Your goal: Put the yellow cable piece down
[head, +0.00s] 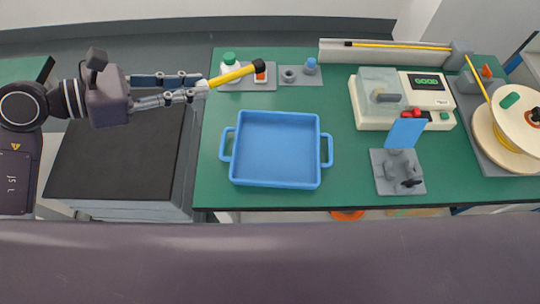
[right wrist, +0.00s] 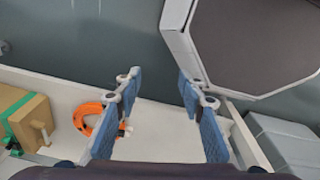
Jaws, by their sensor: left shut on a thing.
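The yellow cable piece (head: 232,76) is in the head view, near the back left of the green table. It has a black far end and a whitish near end. My left gripper (head: 198,86) comes in from the left and is shut on its whitish end. The cable piece slants up to the right, in front of the white bottle and grey holder in the picture; its height over the table is hard to tell. My right gripper (right wrist: 158,76) shows only in the right wrist view, open and empty, with floor beyond it.
An empty blue tray (head: 234,128) sits on the table (head: 345,150). A tester (head: 430,100) reading "GOOD", a grey stand with a blue plate (head: 405,133) and a cable spool (head: 487,130) stand to the right. A dark-topped cabinet (head: 115,165) is left of the table.

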